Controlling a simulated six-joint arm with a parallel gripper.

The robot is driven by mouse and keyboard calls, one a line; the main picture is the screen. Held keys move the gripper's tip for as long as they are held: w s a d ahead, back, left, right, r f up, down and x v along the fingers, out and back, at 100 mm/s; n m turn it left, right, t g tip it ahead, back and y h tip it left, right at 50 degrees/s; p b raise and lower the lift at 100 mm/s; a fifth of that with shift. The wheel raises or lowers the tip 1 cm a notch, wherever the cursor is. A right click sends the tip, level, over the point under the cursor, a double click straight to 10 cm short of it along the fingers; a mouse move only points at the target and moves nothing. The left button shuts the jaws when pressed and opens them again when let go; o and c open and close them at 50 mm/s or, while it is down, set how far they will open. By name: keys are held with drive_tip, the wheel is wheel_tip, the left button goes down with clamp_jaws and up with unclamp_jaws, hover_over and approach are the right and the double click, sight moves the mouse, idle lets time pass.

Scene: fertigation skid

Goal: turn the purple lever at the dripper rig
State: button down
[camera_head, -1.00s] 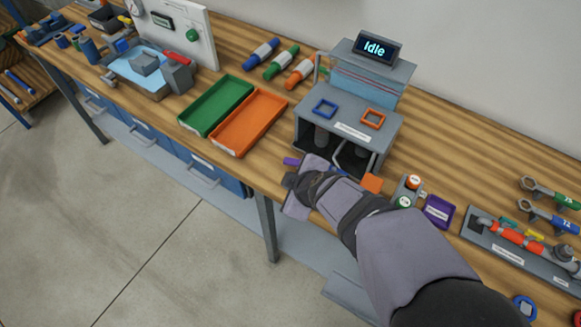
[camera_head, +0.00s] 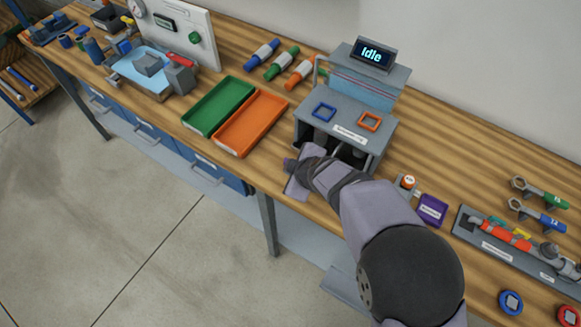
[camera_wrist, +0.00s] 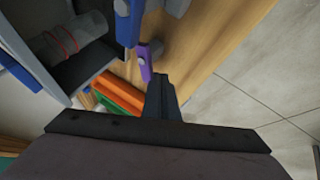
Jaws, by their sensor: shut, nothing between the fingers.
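The dripper rig (camera_head: 345,115) is a grey bench unit with an "Idle" display (camera_head: 371,54) on top. The purple lever (camera_wrist: 145,62) shows in the wrist view as a short purple bar with a grey round end, just left of my fingertips. My gripper (camera_wrist: 161,78) is shut and empty, its fingers beside the lever; a small gap seems to lie between them, but contact is hard to judge.
A blue bar (camera_wrist: 128,22) sits close above the purple lever in the wrist view. Green (camera_head: 218,106) and orange (camera_head: 251,123) trays lie left of the rig. A purple holder (camera_head: 432,209) stands to the right. The floor in front of the bench is open.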

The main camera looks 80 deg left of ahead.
drive_tip(key=shift+a+b, duration=0.1)
drive_tip(key=shift+b, duration=0.25)
drive_tip(key=shift+s+a+f+b, duration=0.25)
drive_tip(key=shift+a+b, duration=0.15)
drive_tip(key=shift+b, duration=0.65)
drive_tip(key=shift+a+r+b, duration=0.15)
drive_tip(key=shift+a+b, duration=0.1)
drive_tip(key=shift+b, duration=0.25)
drive_tip(key=shift+s+r, duration=0.1)
drive_tip(key=shift+s+d+b, duration=0.5)
drive_tip(key=shift+d+b, duration=0.05)
drive_tip(key=shift+b, duration=0.15)
drive_tip(key=shift+s+d+b, duration=0.75)
drive_tip(key=shift+s+d, duration=0.1)
drive_tip(key=shift+d, duration=0.15)
drive_tip(key=s+b+v, duration=0.1)
drive_tip(key=v, duration=0.9)
drive_tip(key=shift+s, duration=0.25)
